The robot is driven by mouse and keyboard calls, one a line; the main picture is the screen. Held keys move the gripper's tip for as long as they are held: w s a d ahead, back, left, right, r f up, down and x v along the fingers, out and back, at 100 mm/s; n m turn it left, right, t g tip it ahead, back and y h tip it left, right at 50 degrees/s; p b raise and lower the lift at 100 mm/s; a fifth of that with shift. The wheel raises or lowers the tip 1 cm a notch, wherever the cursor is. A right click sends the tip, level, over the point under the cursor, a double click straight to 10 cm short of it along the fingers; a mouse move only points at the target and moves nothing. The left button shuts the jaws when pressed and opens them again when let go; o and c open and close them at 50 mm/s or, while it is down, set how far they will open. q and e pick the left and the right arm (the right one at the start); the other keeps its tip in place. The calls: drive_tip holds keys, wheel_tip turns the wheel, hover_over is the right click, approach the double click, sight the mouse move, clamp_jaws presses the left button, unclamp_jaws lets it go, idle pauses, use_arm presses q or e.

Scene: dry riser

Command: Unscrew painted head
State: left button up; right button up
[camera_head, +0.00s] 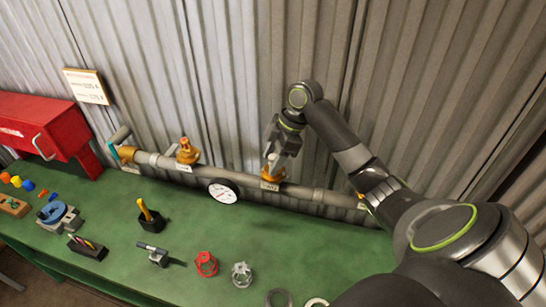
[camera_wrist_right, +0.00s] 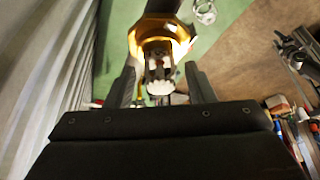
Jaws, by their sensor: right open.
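A pale, whitish sprinkler head (camera_head: 273,163) stands upright in a brass fitting (camera_head: 272,174) on the grey pipe (camera_head: 210,172). In the right wrist view the head's white toothed end (camera_wrist_right: 160,88) shows in front of the brass hex fitting (camera_wrist_right: 159,28). My right gripper (camera_head: 274,148) is over the head from above. Its two fingers stand on either side of the head with a gap on each side in the wrist view (camera_wrist_right: 163,86). The gripper is open. An orange-brass head (camera_head: 186,148) stands on the pipe further left. My left gripper is not in view.
A round gauge (camera_head: 223,190) sits in front of the pipe. The green bench (camera_head: 180,215) carries a black holder with a yellow-handled tool (camera_head: 148,214), a red handwheel (camera_head: 206,264) and a grey one (camera_head: 242,274). A red box (camera_head: 45,130) is at left. The corrugated wall (camera_head: 230,70) is close behind.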

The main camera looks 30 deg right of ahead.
drive_tip(key=m+t, duration=0.1)
drive_tip(key=m, duration=0.3)
drive_tip(key=shift+s+h, duration=0.1)
drive_tip(key=shift+h, duration=0.3)
drive_tip(key=m+t+h, duration=0.1)
drive_tip(key=m, duration=0.3)
drive_tip(key=shift+m, duration=0.3)
drive_tip(key=m+t+h, duration=0.1)
drive_tip(key=m, duration=0.2)
drive_tip(key=shift+a+h, duration=0.1)
drive_tip(key=shift+h, duration=0.2)
drive_tip(key=m+h, duration=0.2)
drive_tip(key=m, duration=0.3)
clamp_jaws()
drive_tip(key=n, duration=0.2)
drive_tip(key=n+y, duration=0.1)
drive_tip(key=shift+d+n+y, duration=0.2)
drive_tip(key=shift+n+y, duration=0.1)
drive_tip(key=shift+n, duration=0.1)
drive_tip(key=shift+a+n+y, duration=0.1)
drive_tip(key=shift+n+y, duration=0.3)
drive_tip(key=shift+n, duration=0.6)
